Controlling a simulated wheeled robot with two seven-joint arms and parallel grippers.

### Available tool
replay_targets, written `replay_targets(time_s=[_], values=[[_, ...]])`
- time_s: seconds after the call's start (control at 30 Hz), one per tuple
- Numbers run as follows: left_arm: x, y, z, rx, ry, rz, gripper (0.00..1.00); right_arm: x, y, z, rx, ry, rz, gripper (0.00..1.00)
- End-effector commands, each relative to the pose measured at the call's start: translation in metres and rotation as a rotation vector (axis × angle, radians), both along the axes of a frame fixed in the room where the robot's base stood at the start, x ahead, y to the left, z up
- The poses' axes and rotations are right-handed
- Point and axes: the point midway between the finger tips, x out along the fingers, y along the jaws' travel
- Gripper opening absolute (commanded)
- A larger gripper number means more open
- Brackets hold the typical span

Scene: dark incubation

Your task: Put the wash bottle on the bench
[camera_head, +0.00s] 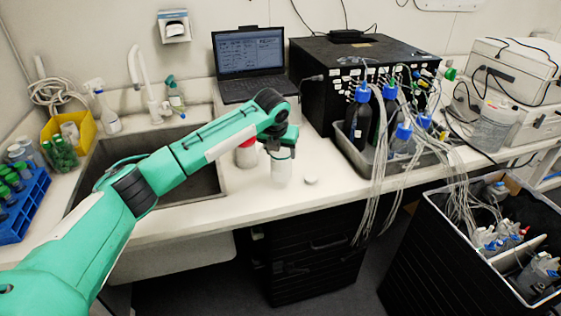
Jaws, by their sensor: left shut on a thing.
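My left arm comes in from the left across the sink, and my left gripper (282,146) points down over the front part of the bench (225,209). It is shut on a pale, cylindrical bottle, the wash bottle (281,171), which is upright below the fingers. The gripper hides the bottle's top. The bottle's base is at or just above the bench top; I cannot tell whether it touches. My right gripper is not in view.
A red-and-white container (246,155) stands just left of the bottle, and a small white disc (311,181) lies right of it. A laptop (250,65) is behind. A tray of blue-capped bottles (347,150) stands to the right. The sink (203,180) is to the left.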

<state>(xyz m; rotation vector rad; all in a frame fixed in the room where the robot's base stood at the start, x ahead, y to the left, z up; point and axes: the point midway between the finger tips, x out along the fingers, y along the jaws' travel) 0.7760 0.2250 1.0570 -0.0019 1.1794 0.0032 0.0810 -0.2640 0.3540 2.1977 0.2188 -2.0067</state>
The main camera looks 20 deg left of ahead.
Motion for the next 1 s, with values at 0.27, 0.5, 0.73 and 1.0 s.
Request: replay_targets(time_s=[0.27, 0.5, 0.73, 1.0], values=[[0.0, 0.0, -0.021, 0.001, 0.0, 0.001, 0.11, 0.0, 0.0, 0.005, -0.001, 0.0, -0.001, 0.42], [0.0, 0.0, -0.05, 0.0, -0.002, 0.001, 0.11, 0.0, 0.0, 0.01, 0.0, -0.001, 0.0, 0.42], [0.0, 0.0, -0.05, 0.0, -0.002, 0.0, 0.11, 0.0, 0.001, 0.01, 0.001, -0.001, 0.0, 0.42], [0.0, 0.0, -0.053, 0.0, -0.001, 0.0, 0.82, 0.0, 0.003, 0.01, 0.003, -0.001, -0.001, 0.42]])
